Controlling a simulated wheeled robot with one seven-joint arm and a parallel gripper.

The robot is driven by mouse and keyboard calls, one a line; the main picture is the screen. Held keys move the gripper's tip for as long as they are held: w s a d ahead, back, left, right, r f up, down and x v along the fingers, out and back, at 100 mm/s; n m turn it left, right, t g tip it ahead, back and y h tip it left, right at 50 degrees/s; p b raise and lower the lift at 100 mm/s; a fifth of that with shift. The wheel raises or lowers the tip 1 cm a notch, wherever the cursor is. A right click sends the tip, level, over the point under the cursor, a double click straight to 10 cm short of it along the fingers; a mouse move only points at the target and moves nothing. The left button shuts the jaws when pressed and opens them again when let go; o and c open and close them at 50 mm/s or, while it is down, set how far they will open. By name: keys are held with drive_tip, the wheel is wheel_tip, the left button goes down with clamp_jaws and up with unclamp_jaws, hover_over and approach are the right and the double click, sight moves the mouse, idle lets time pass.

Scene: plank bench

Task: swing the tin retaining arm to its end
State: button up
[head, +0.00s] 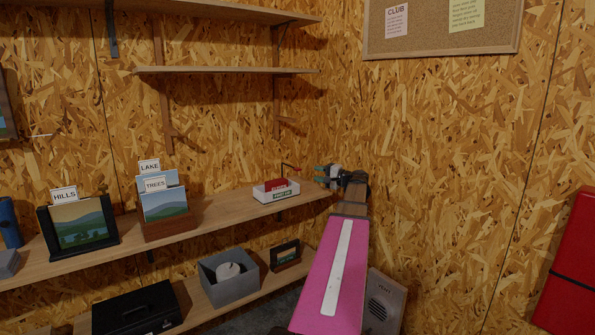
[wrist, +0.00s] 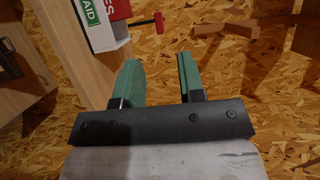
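The first-aid tin (head: 276,191), white with a red part and a green label, sits near the right end of the middle plank shelf. It also shows at the top of the wrist view (wrist: 112,36). My gripper (head: 319,175) is just right of the tin. In the wrist view its two green fingers (wrist: 158,62) are apart with nothing between them, and they do not appear to touch the red arm.
A holder of LAKE and TREES cards (head: 168,225) and a HILLS picture stand (head: 78,255) are farther left on the shelf. A grey bin (head: 231,289) is on the lower shelf. The chipboard wall (head: 440,140) is close behind my gripper.

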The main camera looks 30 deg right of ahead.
sight(298, 168)
drive_tip(key=x, duration=1)
drive_tip(key=shift+w+a, duration=0.15)
drive_tip(key=shift+w, duration=0.15)
clamp_jaws()
